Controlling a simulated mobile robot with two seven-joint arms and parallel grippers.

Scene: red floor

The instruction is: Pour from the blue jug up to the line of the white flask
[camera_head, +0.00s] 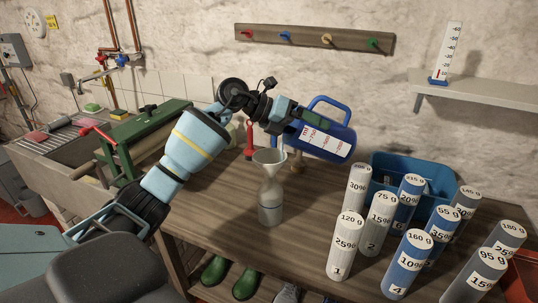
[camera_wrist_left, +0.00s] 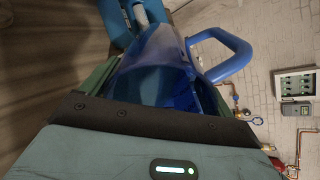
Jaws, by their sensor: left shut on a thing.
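The blue jug (camera_head: 328,146) is tilted far over above the table, its scale label facing the camera and its handle uppermost. My left gripper (camera_head: 313,120) is shut on the jug; the left wrist view shows the blue jug (camera_wrist_left: 165,70) between its fingers. The white flask (camera_head: 270,205) stands upright on the table, below and left of the jug, with a wide funnel-like top. A thin pale streak runs between the jug's low end and the flask's top; I cannot tell if it is liquid. The level in the flask is unclear. My right gripper is not in view.
Several labelled white and blue cylinders (camera_head: 345,247) stand on the right of the wooden table (camera_head: 300,235), before a blue crate (camera_head: 385,165). A green vise-like device (camera_head: 130,140) is at the left, beside a sink (camera_head: 50,150). Table around the flask is clear.

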